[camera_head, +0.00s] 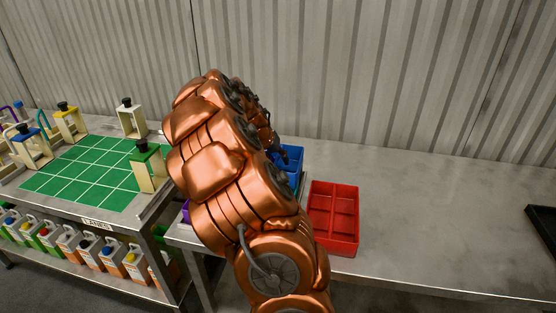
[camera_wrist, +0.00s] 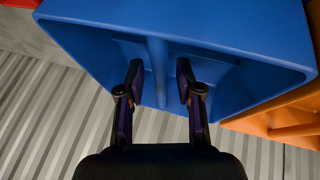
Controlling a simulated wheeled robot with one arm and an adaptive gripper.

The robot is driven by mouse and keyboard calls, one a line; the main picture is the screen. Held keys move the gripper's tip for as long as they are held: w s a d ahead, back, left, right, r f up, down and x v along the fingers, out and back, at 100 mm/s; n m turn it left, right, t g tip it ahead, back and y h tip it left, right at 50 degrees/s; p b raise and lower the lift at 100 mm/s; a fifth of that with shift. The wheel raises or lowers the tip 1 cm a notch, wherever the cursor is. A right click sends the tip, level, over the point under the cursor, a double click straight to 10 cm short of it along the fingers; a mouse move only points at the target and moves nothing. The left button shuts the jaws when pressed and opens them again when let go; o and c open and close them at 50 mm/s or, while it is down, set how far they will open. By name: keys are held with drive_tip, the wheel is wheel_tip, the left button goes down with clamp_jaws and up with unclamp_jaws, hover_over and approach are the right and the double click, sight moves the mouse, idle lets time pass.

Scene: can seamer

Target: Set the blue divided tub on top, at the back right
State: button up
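The blue divided tub (camera_head: 293,158) sits on the grey bench just right of my arm, partly hidden by it. In the wrist view the blue tub (camera_wrist: 235,25) fills the upper part, with its divider (camera_wrist: 157,70) running down the middle. My gripper (camera_wrist: 160,80) has its two dark fingers apart, one on each side of the divider. A gap seems to show between each finger and the divider. In the head view my gripper is mostly hidden behind my copper arm.
A red divided tub (camera_head: 334,217) stands in front of the blue one. An orange tub (camera_wrist: 285,120) adjoins it in the wrist view. A black tray (camera_head: 543,228) is far right. The bench between is clear.

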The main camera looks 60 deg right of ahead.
drive_tip(key=b+v, duration=0.2)
drive_tip(key=v, duration=1)
drive_tip(key=shift+r, duration=0.25)
drive_tip(key=shift+a, duration=0.15)
drive_tip(key=s+a+n+y, duration=0.2)
drive_tip(key=a, duration=1.1)
drive_tip(key=s+a+f+n+y, duration=0.1)
drive_tip(key=s+a+f+n, duration=0.2)
drive_tip(key=s+a, duration=0.3)
drive_tip(key=s+a+f+n+y, duration=0.1)
drive_tip(key=s+a+f+n, duration=0.2)
drive_tip(key=a, duration=1)
drive_tip(key=s+a+f+n+y, duration=0.2)
drive_tip(key=s+a+n, duration=0.3)
drive_tip(key=s+a, duration=0.4)
drive_tip(key=shift+s+a+f+g, duration=0.3)
drive_tip(key=shift+a+f, duration=0.25)
drive_tip(key=shift+f, duration=0.15)
